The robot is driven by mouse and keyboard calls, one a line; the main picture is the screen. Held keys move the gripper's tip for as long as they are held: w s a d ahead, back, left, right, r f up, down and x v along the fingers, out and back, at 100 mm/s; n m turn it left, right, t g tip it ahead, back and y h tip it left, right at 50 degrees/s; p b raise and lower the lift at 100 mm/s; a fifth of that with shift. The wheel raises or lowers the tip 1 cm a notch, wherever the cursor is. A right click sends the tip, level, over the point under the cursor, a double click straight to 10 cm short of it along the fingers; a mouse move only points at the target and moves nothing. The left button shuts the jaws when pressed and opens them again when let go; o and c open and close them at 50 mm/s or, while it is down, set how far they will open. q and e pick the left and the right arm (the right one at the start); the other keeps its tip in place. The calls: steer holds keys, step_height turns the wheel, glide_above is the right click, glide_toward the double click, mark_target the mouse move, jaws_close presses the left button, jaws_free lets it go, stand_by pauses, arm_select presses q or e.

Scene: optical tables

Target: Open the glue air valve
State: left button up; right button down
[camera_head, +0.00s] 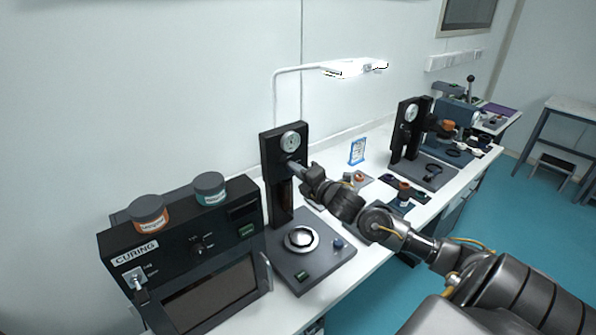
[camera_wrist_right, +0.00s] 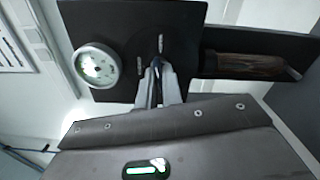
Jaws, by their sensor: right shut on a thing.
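The glue station's black column (camera_head: 270,152) stands on the white bench, with a round white gauge (camera_head: 290,141) near its top. My right gripper (camera_head: 291,166) reaches the column face just below the gauge. In the right wrist view, the gauge (camera_wrist_right: 96,66) is left of my right gripper (camera_wrist_right: 157,68), whose fingers are close together, pointing at the black panel. They are shut on a small dark part, the glue air valve, which is mostly hidden between the fingertips. Its exact angle cannot be told. My left gripper is not in view.
A black curing box (camera_head: 180,262) with two jars on top stands left of the station. The station base holds a round silver plate (camera_head: 301,238) and a blue knob (camera_head: 338,243). A second gauge column (camera_head: 408,130) stands farther right. A white lamp (camera_head: 345,68) hangs over the bench.

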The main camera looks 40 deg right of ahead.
steer(key=m+p, duration=0.1)
steer(key=m, duration=0.2)
stand_by(0.4)
steer(key=c, duration=1.6)
jaws_free()
steer(key=shift+o, duration=0.2)
steer(key=shift+s, duration=0.1)
